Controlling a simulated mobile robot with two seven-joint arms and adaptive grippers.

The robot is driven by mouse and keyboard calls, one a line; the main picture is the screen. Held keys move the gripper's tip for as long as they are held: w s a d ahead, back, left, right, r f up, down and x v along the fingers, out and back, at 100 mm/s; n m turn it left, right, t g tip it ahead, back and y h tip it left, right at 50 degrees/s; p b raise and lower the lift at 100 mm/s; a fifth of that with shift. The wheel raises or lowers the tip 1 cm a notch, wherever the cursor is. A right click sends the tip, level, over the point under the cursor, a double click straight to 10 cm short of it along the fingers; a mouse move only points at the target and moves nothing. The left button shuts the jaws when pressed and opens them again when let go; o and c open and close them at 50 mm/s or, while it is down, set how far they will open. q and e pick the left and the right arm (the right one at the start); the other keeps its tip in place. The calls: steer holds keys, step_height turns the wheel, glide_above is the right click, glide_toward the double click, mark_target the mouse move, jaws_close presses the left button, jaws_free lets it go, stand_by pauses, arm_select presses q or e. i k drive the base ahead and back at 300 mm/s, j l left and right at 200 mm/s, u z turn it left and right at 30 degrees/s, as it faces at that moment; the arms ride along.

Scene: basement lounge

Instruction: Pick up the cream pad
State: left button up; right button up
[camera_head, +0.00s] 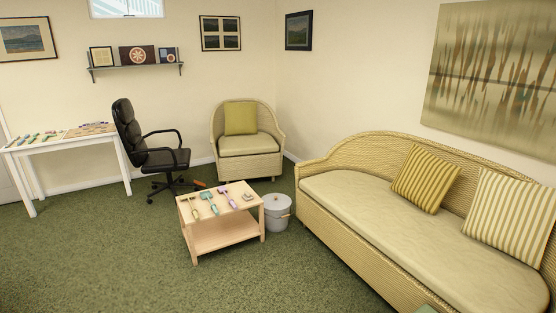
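No object here is plainly the cream pad. A small pale item (248,197), too small to identify, lies at the right end of the low wooden table (222,233). A long cream seat cushion (425,235) lies on the wicker sofa (350,243) at the right. A smaller cream seat cushion (247,145) lies in the wicker armchair (250,168) at the back. Neither of my grippers is in view.
Several colored tools, including a pink one (227,196), lie on the low table. A grey lidded bucket (277,212) stands close to its right side. A black office chair (150,155) and white desk (65,141) are at left. The green carpet (110,260) in front is clear.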

mark_target(248, 196)
steer(key=i, duration=3.35)
steer(key=i+u, duration=0.15)
steer(key=i, duration=0.25)
steer(key=i+l+u, duration=0.2)
steer(key=i, duration=0.25)
steer(key=i+l+u, duration=0.15)
steer(key=i, duration=0.25)
